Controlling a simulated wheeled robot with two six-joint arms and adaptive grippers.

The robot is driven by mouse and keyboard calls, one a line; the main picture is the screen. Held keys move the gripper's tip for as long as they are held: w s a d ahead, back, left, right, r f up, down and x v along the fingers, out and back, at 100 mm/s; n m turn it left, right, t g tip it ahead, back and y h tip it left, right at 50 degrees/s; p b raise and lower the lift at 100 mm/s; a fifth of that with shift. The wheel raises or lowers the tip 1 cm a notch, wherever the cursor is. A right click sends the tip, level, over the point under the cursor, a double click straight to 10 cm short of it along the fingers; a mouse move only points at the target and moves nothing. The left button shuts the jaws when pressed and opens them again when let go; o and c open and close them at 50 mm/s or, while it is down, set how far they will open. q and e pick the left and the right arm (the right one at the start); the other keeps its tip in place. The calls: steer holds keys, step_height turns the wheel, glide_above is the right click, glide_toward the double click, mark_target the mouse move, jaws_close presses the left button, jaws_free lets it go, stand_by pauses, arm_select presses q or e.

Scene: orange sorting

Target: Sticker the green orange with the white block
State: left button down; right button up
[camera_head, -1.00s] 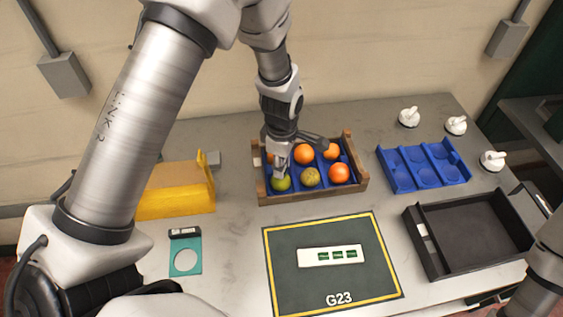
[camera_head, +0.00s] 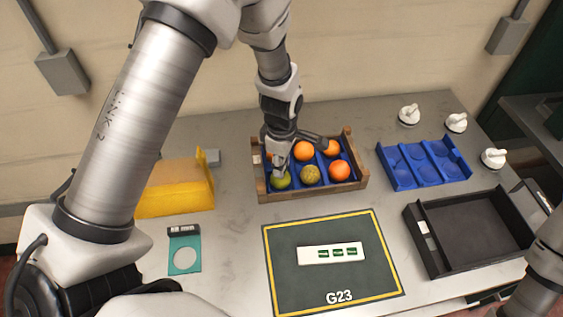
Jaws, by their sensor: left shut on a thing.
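The green orange (camera_head: 281,183) sits in the front left compartment of the wooden-framed crate (camera_head: 312,193). My left gripper (camera_head: 279,161) points down just above it, shut on what looks like the small white block. The block is mostly hidden by the fingers, and I cannot tell whether it touches the orange. A white strip (camera_head: 308,256) with green stickers lies on the dark mat marked G23; its left end is bare. My right gripper is out of view; only part of my right arm shows at the lower right edge.
The crate also holds several orange fruits and a speckled yellowish one (camera_head: 311,174). A blue tray (camera_head: 425,165) and a black tray (camera_head: 475,233) stand right. White knobbed pieces (camera_head: 456,123) stand behind. A yellow bin (camera_head: 178,192) and a teal card (camera_head: 185,260) lie left.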

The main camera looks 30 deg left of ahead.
arm_select(q)
steer(key=shift+f, duration=0.4)
stand_by(1.4)
steer(key=shift+r+p, duration=0.9)
step_height(320, 180, up, 5)
steer(key=p, duration=0.4)
steer(key=shift+r, duration=0.15)
